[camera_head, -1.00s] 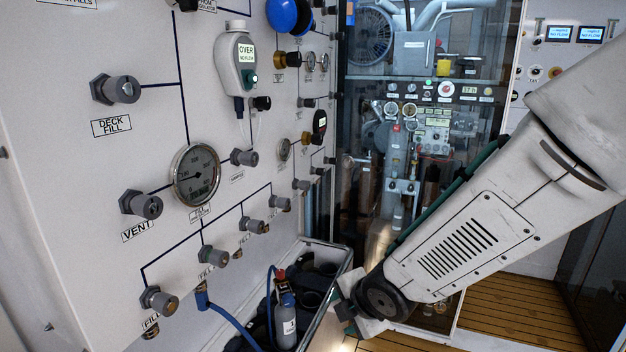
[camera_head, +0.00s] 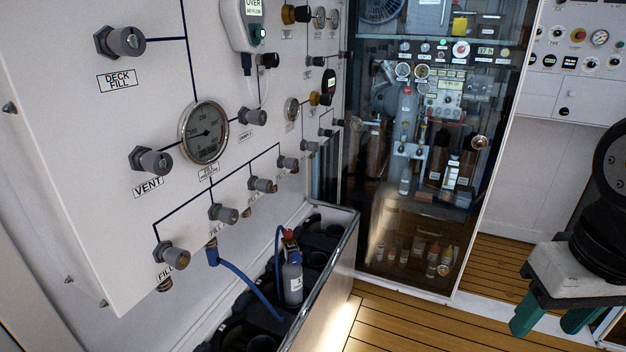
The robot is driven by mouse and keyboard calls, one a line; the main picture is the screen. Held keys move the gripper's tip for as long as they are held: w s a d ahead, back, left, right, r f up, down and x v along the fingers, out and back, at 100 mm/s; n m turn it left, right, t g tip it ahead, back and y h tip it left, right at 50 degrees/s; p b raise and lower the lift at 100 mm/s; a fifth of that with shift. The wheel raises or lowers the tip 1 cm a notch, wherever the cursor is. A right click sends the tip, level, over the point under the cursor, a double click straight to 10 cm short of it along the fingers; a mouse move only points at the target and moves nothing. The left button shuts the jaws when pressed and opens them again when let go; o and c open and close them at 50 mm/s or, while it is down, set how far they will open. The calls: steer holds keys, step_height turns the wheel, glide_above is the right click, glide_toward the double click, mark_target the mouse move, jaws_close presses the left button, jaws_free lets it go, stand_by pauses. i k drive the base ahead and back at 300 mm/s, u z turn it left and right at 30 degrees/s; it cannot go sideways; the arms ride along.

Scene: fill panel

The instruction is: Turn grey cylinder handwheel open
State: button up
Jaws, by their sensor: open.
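The grey cylinder (camera_head: 292,283) stands upright in a long open bin (camera_head: 345,240) below the fill panel. A small red and dark valve top (camera_head: 289,238) sits on it; the handwheel is too small to make out clearly. A blue hose (camera_head: 245,283) runs from a fill outlet on the panel down into the bin near the cylinder, and blue hose also shows at the cylinder's top. My gripper (camera_head: 552,318) is at the lower right, its two green fingers apart and pointing down, with nothing between them. It is well to the right of the cylinder.
The white fill panel (camera_head: 75,125) carries several grey knobs and a round gauge (camera_head: 205,132). Dark cylinders fill other places in the bin. A glass-fronted cabinet (camera_head: 400,240) stands behind. Wooden floor (camera_head: 400,325) lies clear between the bin and my gripper.

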mark_target(305, 252)
steer(key=z, duration=1.95)
steer(key=i, duration=2.05)
steer(key=u, duration=3.6)
steer(key=i, duration=0.4)
steer(key=u, duration=0.15)
